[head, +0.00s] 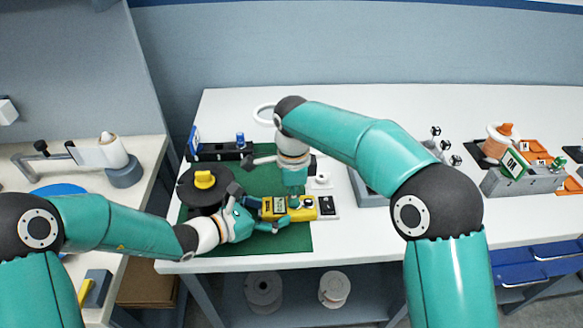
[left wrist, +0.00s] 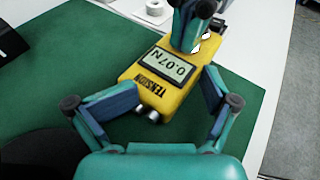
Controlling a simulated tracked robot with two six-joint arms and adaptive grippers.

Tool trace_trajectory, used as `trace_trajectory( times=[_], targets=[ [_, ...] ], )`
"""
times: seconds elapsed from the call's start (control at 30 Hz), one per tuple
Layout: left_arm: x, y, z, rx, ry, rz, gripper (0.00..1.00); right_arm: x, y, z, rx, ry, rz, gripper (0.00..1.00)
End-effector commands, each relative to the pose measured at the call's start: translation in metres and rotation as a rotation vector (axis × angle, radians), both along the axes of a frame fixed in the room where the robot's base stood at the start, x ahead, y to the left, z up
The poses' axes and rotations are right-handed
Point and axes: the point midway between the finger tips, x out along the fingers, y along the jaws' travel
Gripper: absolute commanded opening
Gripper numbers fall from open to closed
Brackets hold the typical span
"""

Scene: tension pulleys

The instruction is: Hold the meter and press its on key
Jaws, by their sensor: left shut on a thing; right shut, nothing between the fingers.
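The yellow tension meter (head: 304,214) lies over the green mat (head: 264,178) near the table's front edge.
A black disc with a yellow knob (head: 204,180) stands left of the meter. A black rail with blue parts (head: 218,152) lies behind it. A small black-and-white block (head: 328,206) is at the meter's right end. A grey tray (head: 370,188) stands further right.

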Motion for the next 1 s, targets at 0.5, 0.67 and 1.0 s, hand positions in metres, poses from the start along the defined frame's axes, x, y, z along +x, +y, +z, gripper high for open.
trace_trajectory(
  times=[0.5,0.67,1.0],
  targets=[
    [-0.007,-0.009,-0.005,0.006,0.009,-0.026,0.67,0.000,0.006,0.107,0.002,-0.013,-0.001,0.00],
    [-0.007,-0.009,-0.005,0.006,0.009,-0.026,0.67,0.000,0.006,0.125,0.001,-0.012,0.001,0.00],
    [-0.007,-0.009,-0.005,0.006,0.009,-0.026,0.67,-0.002,0.006,0.136,0.001,-0.011,0.001,0.00]
  ],
)
